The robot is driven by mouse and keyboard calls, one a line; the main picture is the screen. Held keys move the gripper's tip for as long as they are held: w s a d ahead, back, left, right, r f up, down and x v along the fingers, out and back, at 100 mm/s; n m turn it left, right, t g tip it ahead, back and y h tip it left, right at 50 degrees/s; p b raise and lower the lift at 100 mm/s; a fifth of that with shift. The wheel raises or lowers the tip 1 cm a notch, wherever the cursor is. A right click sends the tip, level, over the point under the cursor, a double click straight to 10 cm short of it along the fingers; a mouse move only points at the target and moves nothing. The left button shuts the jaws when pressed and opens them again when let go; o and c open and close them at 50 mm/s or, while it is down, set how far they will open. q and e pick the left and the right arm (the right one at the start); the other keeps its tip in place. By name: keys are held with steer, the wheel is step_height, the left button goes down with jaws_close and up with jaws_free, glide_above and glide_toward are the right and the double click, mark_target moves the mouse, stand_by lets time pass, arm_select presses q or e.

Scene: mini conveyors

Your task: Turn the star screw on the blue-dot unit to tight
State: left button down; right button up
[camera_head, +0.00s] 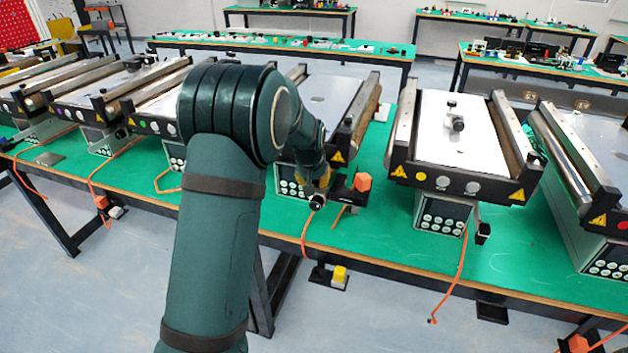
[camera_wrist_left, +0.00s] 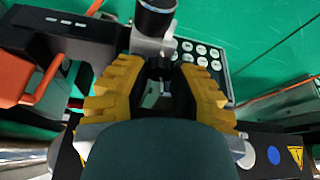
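The blue-dot unit (camera_head: 340,90) is the mini conveyor partly behind my left arm in the head view; its blue dot (camera_wrist_left: 274,156) shows in the left wrist view. My left gripper (camera_head: 322,182) is at the unit's front, beside a black knob (camera_head: 317,202). In the wrist view, the yellow fingers of my left gripper (camera_wrist_left: 160,68) stand on both sides of a grey metal bracket (camera_wrist_left: 150,45) carrying the black knob (camera_wrist_left: 155,15). A gap shows between the fingers, but whether they grip anything is unclear. No star shape can be made out. My right gripper is not in view.
An orange-handled black box (camera_head: 350,188) is close to my left gripper. A yellow-dot conveyor (camera_head: 465,140) stands to the right, with green tabletop (camera_head: 382,215) between. Several other conveyors are at the left. Orange cables hang over the front edge.

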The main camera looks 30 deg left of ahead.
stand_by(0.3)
arm_select(q)
steer(key=shift+a+m+h+b, duration=0.15)
steer(key=shift+m+h+b, duration=0.35)
steer(key=shift+m, duration=1.2)
steer(key=c, duration=0.7)
jaws_free()
steer(key=shift+w, duration=0.15)
steer(key=shift+c, duration=0.2)
steer(key=v, duration=1.2)
steer(key=shift+s, duration=0.2)
